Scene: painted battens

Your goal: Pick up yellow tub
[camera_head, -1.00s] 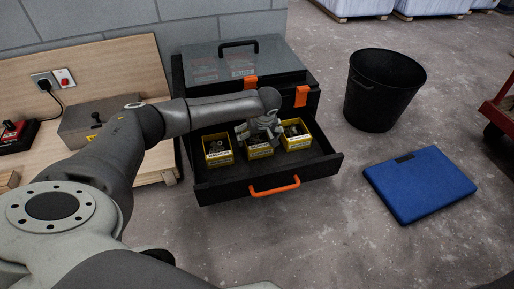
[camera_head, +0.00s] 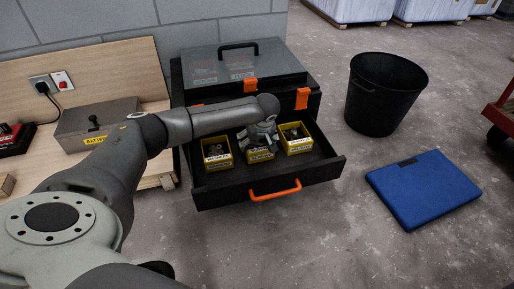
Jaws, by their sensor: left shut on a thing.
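Three yellow tubs stand in a row in the open drawer (camera_head: 320,175) of a black tool chest. The left tub (camera_head: 217,162) and the right tub (camera_head: 298,148) hold small dark and metallic parts. The middle tub (camera_head: 261,156) is under my left gripper (camera_head: 260,143), which is shut on it from above. The gripper hides most of the middle tub's inside. The tub's front face with a white label shows. I cannot tell whether it is lifted clear of the drawer floor. My right gripper is not in view.
The chest's grey lid with a black handle (camera_head: 238,46) is behind. A black bin (camera_head: 386,95) and a blue case (camera_head: 423,188) are on the floor at right. A grey battery box (camera_head: 95,122) sits on the wooden bench at left. The drawer's front right is bare.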

